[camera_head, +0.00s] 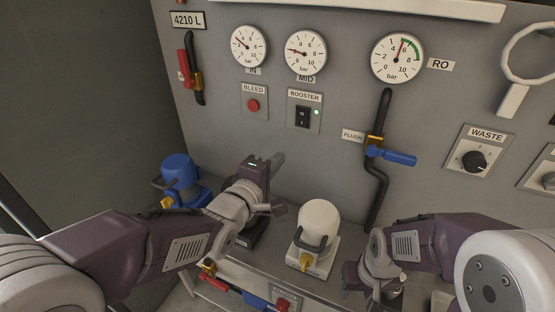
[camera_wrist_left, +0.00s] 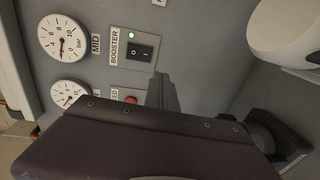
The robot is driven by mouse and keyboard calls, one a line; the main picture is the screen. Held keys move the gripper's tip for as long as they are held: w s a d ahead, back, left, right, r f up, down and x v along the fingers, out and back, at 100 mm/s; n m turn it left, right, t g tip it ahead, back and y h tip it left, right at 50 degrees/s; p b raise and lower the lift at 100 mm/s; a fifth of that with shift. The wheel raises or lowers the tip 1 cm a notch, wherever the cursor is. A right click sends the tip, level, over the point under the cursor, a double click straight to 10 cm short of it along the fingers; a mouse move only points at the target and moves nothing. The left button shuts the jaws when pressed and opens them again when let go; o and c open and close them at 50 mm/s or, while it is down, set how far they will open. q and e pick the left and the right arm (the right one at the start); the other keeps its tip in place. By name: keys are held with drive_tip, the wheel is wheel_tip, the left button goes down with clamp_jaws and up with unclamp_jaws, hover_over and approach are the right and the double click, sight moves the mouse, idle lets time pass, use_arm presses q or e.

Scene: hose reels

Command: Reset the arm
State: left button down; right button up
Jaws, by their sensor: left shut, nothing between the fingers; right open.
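My left gripper (camera_head: 277,160) is at the middle of the head view, in front of the grey panel and below the BLEED plate. Its narrow fingers are together with nothing between them. In the left wrist view the fingers (camera_wrist_left: 162,90) point toward the panel, near the booster switch (camera_wrist_left: 140,51). My right gripper (camera_head: 377,292) is low in the head view, right of the white canister (camera_head: 319,222). It is open and points downward, and its fingertips are mostly hidden.
A blue canister (camera_head: 180,176) stands left of my left gripper. The panel carries several gauges, a FLUSH valve with a blue handle (camera_head: 392,157), a WASTE knob (camera_head: 474,161) and a red-handled valve (camera_head: 184,68). A ledge with red and blue valve handles runs below.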

drive_tip(key=shift+s+r, duration=0.1)
drive_tip(key=shift+r, duration=0.15)
use_arm(q)
drive_tip(key=w+a+r+n+y+p, duration=0.2)
drive_tip(key=a+y+p, duration=0.1)
drive_tip(key=a+p, duration=0.35)
drive_tip(key=a+f+g, duration=0.1)
drive_tip(key=s+a+f+g+y, duration=0.1)
drive_tip(key=a+f, duration=0.1)
drive_tip(key=a+f+m+g+p, duration=0.1)
drive_tip(key=f, duration=0.1)
drive_tip(key=shift+s+a+f+y, duration=0.1)
drive_tip(key=shift+s+a+y, duration=0.2)
drive_tip(key=shift+s+y, duration=0.1)
drive_tip(key=s+a+f+m+g, duration=0.2)
drive_tip(key=s+f+m+g, duration=0.3)
drive_tip(key=s, duration=0.4)
drive_tip(key=s+a+f+m+g+y, duration=0.1)
drive_tip(key=s+a+f+m+g, duration=0.1)
drive_tip(key=s+f+m+g, duration=0.4)
drive_tip(key=s+f+m+p, duration=0.1)
drive_tip(key=s+f+m, duration=0.1)
drive_tip(key=s+m, duration=0.1)
drive_tip(key=shift+s, duration=0.5)
use_arm(e)
wheel_tip(320, 180, up, 8)
